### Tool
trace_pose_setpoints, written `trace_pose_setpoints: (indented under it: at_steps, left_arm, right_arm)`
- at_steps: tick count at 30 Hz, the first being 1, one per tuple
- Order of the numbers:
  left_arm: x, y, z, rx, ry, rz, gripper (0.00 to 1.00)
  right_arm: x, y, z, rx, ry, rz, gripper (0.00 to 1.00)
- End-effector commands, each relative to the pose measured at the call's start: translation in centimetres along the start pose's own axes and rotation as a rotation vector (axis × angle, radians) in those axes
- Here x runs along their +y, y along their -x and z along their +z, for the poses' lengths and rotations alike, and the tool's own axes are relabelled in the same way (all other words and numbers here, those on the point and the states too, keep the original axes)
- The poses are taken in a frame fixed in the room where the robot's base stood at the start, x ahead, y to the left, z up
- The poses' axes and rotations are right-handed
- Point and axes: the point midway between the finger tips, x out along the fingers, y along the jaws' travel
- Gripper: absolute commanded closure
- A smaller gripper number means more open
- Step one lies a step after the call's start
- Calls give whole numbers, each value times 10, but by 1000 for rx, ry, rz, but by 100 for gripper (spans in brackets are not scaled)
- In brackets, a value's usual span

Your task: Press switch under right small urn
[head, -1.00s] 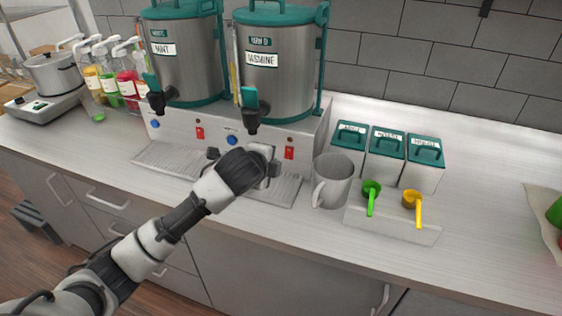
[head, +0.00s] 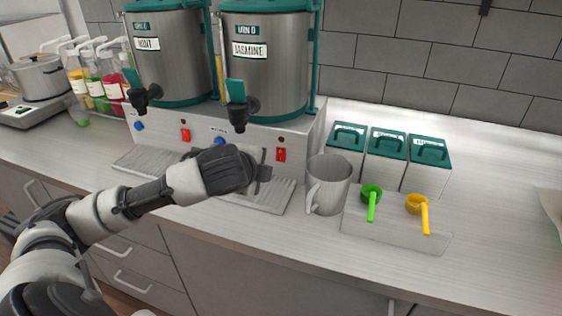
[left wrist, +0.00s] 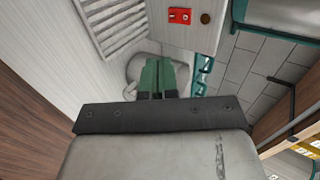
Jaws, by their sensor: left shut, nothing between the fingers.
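The right small urn (head: 265,70), labelled JASMINE, stands on a steel base (head: 300,145). A red switch (head: 281,155) is on the base front below it, and it also shows at the top of the left wrist view (left wrist: 180,15). My left gripper (head: 264,167) is in front of the base, just left of and slightly below that switch, with a gap in the picture. Its green fingertips (left wrist: 157,64) are together in the left wrist view and nothing is between them. Whether it touches the base cannot be told. My right gripper is not in view.
A grey mug (head: 328,185) stands close right of the drip tray (head: 275,197). The left urn (head: 170,60) has its own red switch (head: 185,134). Lidded canisters (head: 385,150) and green and yellow scoops (head: 416,205) are to the right.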

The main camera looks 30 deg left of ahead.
Motion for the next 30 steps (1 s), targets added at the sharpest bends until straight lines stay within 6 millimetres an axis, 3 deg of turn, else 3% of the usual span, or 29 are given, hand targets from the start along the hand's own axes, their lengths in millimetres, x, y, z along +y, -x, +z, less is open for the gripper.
trace_pose_setpoints:
  at_steps: [8, 18, 24, 30]
  left_arm:
    - [0, -28, 0, -1, 3, 3, 100]
    - [-1, -100, -1, 0, 3, 3, 100]
    - [-15, -124, 0, 0, 1, 0, 100]
    - [-19, -135, 0, 0, -2, 0, 100]
  right_arm:
    - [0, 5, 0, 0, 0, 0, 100]
    - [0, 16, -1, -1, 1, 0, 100]
    - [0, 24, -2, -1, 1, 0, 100]
    - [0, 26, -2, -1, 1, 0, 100]
